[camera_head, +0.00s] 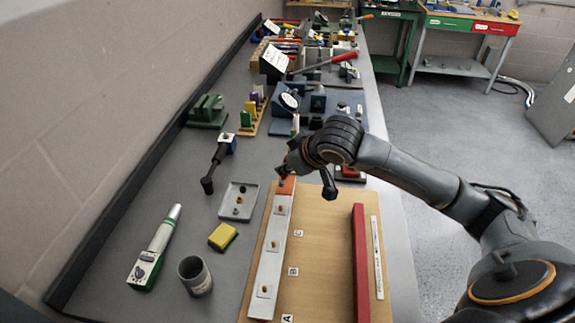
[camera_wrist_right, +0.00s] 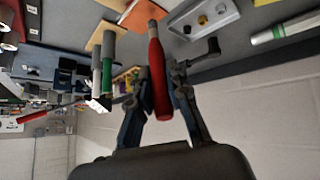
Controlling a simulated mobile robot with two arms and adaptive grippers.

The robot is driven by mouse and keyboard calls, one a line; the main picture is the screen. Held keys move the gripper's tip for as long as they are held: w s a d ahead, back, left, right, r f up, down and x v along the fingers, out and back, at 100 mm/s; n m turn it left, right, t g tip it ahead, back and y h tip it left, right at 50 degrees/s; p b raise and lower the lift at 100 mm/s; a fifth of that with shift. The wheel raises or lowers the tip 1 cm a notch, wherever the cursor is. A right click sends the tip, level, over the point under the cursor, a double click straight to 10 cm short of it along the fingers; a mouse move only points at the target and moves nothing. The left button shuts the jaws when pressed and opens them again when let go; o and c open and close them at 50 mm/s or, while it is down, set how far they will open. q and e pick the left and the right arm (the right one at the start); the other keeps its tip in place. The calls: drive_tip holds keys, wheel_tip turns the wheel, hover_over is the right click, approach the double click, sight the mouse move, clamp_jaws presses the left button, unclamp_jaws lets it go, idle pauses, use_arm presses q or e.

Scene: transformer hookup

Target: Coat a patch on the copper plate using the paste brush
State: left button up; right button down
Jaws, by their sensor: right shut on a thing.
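The copper plate (camera_head: 287,185) is a small orange piece at the far end of a white bar on the wooden board. My right gripper (camera_head: 291,160) is above and just beyond it. In the right wrist view, my right gripper (camera_wrist_right: 158,98) is shut on the red handle of the paste brush (camera_wrist_right: 159,75). The brush's grey end points at the orange copper plate, which also shows in the right wrist view (camera_wrist_right: 143,14). I cannot tell whether the tip touches the plate. In the head view the gripper mostly hides the brush. My left gripper is not in view.
The wooden board (camera_head: 325,255) carries the white bar (camera_head: 272,250) and a red bar (camera_head: 360,260). To its left are a grey tray (camera_head: 229,212), yellow block (camera_head: 222,237), grey cup (camera_head: 197,283) and green-white instrument (camera_head: 150,258). Tools crowd the bench's far end.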

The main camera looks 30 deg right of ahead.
drive_tip(key=shift+f, duration=0.4)
idle(0.8)
drive_tip(key=shift+d, duration=0.1)
drive_tip(key=shift+w, duration=0.2)
drive_tip(key=shift+s+a+p, duration=0.35)
drive_tip(key=shift+s+a, duration=0.1)
drive_tip(key=shift+s, duration=0.25)
drive_tip(key=shift+w, duration=0.1)
